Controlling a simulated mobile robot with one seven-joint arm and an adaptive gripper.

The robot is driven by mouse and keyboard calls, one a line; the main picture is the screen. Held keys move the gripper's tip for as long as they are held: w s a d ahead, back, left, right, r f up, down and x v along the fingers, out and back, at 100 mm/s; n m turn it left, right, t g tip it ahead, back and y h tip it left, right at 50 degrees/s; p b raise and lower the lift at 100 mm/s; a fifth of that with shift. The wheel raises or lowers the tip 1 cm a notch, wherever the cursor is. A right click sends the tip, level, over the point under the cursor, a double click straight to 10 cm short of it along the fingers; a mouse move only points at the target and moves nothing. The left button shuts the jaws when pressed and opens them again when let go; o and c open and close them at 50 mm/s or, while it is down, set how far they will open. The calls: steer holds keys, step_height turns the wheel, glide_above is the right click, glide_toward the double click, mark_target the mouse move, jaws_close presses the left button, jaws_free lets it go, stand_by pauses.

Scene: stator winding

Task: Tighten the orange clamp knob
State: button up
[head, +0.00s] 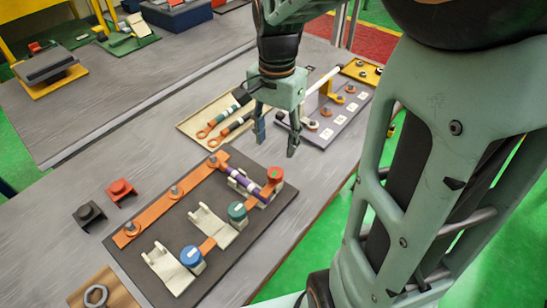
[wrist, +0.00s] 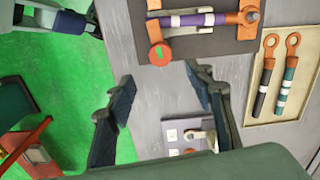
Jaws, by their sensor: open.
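The orange clamp knob (head: 275,174) sits at the right end of the clamp that holds a purple, white-banded cable (head: 245,184) on the dark fixture board (head: 135,262). It shows as an orange disc (wrist: 160,55) in the wrist view, top centre, near the cable's end. My gripper (head: 276,138) is open and empty, fingers pointing down above the table. In the head view it is behind the knob, apart from it. In the wrist view, my gripper's fingertips (wrist: 160,75) straddle the picture near the knob without touching it.
Blue (head: 192,257) and green (head: 237,212) knobs stand by empty clamps on the same board. A beige tray (head: 187,126) holds two cables behind. A grey terminal board (head: 318,137) lies right of my gripper. Red (head: 121,190) and black (head: 90,213) blocks lie left.

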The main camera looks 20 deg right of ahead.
mark_target(275, 172)
step_height(275, 172, down, 11)
steer(key=shift+r, duration=0.15)
steer(key=shift+c, duration=0.4)
steer(key=c, duration=1)
steer(key=shift+c, duration=0.2)
